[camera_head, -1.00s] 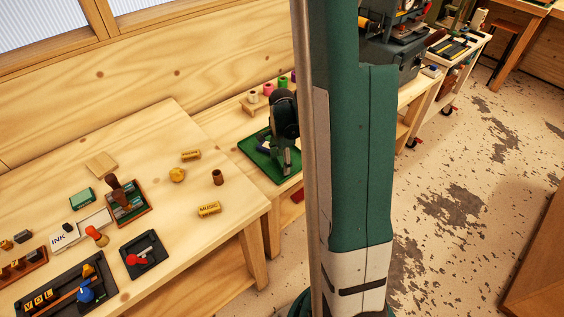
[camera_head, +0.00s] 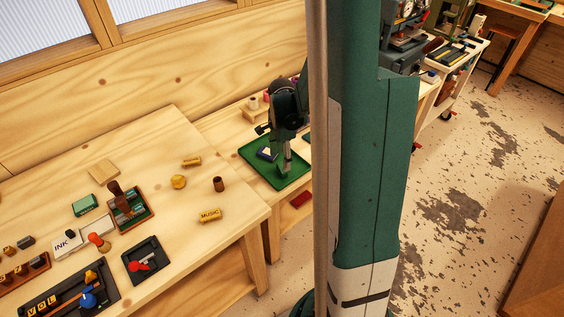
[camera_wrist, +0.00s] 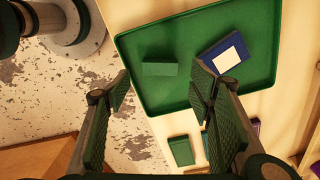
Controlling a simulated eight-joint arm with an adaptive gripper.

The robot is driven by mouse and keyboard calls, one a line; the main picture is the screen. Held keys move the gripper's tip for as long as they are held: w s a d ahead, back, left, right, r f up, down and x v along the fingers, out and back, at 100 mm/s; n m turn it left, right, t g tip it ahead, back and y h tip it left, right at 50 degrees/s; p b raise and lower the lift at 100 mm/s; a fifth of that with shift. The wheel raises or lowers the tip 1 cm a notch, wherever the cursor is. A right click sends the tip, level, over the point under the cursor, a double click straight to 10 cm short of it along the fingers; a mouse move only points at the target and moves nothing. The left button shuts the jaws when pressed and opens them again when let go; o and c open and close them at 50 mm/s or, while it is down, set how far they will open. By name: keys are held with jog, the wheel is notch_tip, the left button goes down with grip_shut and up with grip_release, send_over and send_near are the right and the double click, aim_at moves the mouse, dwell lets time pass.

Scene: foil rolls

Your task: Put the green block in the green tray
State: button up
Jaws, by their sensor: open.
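The green tray (camera_head: 247,150) lies on the lower wooden table in the head view, and it fills the upper middle of the wrist view (camera_wrist: 190,25). The green block (camera_wrist: 160,69) lies on the tray floor in the wrist view, near the tray's lower left side. My gripper (camera_wrist: 163,88) is open, its two fingers apart with nothing between them. The block shows beyond the gap between the fingertips. In the head view my gripper (camera_head: 286,168) points down over the tray. The block is hard to tell from tray and fingers there.
A dark blue block with a white label (camera_wrist: 226,56) lies in the tray beside the right finger. Another green item (camera_wrist: 181,151) lies on the table outside the tray. The higher table holds stamps and a yellow MUSIC block (camera_head: 210,215).

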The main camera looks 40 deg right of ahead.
aim_at(281, 168)
jog(key=shift+r+p, duration=0.45)
jog(key=shift+r, duration=2.4)
jog(key=shift+r, duration=0.1)
jog(key=s+a+r+n+t, duration=0.35)
jog(key=a+r+n, duration=0.65)
jog(key=a+r, duration=0.55)
jog(key=s+a+r+n+t, duration=0.3)
jog(key=s+a+r+n, duration=0.2)
jog(key=s+a+n, duration=0.5)
jog(key=shift+a+r+n+t, duration=0.3)
jog(key=shift+a+n, duration=0.5)
jog(key=shift+a, duration=0.95)
jog(key=shift+s+f, duration=0.1)
